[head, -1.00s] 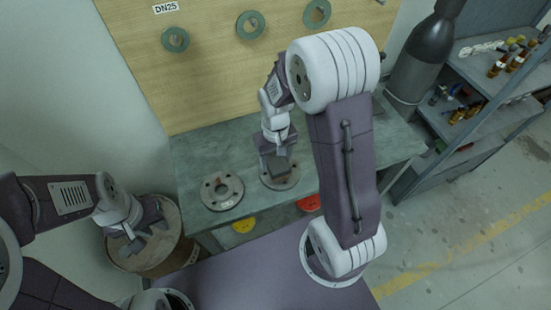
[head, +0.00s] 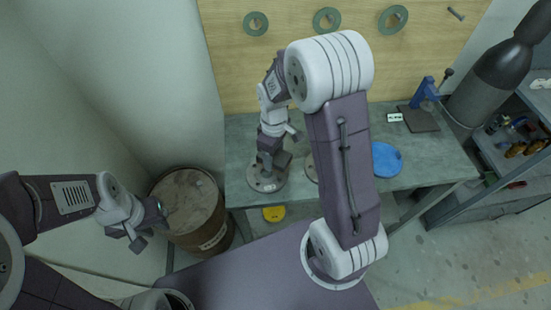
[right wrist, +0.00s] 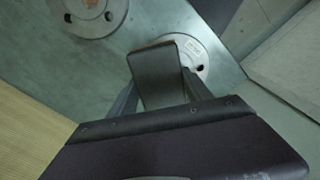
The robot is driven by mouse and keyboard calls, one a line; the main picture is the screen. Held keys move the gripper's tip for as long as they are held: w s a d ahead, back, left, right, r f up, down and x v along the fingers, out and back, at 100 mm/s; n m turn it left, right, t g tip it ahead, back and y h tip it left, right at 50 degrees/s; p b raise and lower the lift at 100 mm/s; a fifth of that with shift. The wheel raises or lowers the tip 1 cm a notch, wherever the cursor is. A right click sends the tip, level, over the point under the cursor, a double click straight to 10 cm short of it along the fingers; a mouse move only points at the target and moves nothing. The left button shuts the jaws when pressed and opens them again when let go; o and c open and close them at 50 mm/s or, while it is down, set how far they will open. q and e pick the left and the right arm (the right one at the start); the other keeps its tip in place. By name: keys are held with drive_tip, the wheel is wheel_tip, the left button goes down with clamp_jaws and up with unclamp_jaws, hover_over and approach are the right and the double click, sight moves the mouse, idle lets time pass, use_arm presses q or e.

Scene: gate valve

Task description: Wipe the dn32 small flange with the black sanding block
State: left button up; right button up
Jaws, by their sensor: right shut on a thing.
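My right gripper (head: 270,158) is shut on the black sanding block (right wrist: 158,75), which fills the space between its fingers. In the head view the block (head: 281,159) is at the left grey flange (head: 264,184), over its upper part. I cannot tell whether block and flange touch. This flange has a white label, too small to read, and shows behind the block in the right wrist view (right wrist: 203,50). A second flange (head: 311,168) is mostly hidden by my right arm; I cannot read which is dn32. My left gripper (head: 148,228) is open and empty, beside the barrel.
Both flanges lie on the grey-green bench (head: 240,137). A blue disc (head: 386,159) and a blue tool on a dark plate (head: 420,119) are to the right. A rusty barrel (head: 205,236) stands left of the bench. A gas cylinder (head: 495,78) and shelf are at the right.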

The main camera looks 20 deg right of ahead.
drive_tip(key=n, duration=0.1)
drive_tip(key=w+n, duration=0.1)
drive_tip(key=shift+a+r+n+p, duration=0.15)
drive_tip(key=shift+n+p, duration=0.15)
drive_tip(key=shift+n, duration=0.1)
drive_tip(key=n+p, duration=0.1)
drive_tip(key=n, duration=0.1)
drive_tip(key=n+p, duration=0.1)
drive_tip(key=n, duration=0.1)
drive_tip(key=w+r+n+p, duration=0.1)
drive_tip(key=shift+w+a+n, duration=0.1)
drive_tip(key=shift+a+n, duration=0.3)
drive_tip(key=n+p, duration=0.2)
drive_tip(key=r+n+p, duration=0.1)
drive_tip(key=n+p, duration=0.1)
drive_tip(key=shift+w+a, duration=0.2)
drive_tip(key=s+n+p, duration=0.1)
drive_tip(key=p, duration=0.2)
drive_tip(key=s+a+r+n+p, duration=0.1)
drive_tip(key=p, duration=0.2)
drive_tip(key=shift+s+a+n+p, duration=0.15)
drive_tip(key=shift+s+n+p, duration=0.15)
drive_tip(key=shift+n+p, duration=0.1)
drive_tip(key=shift+s+a+r+p, duration=0.15)
drive_tip(key=shift+s+p, duration=0.15)
drive_tip(key=shift+p, duration=0.1)
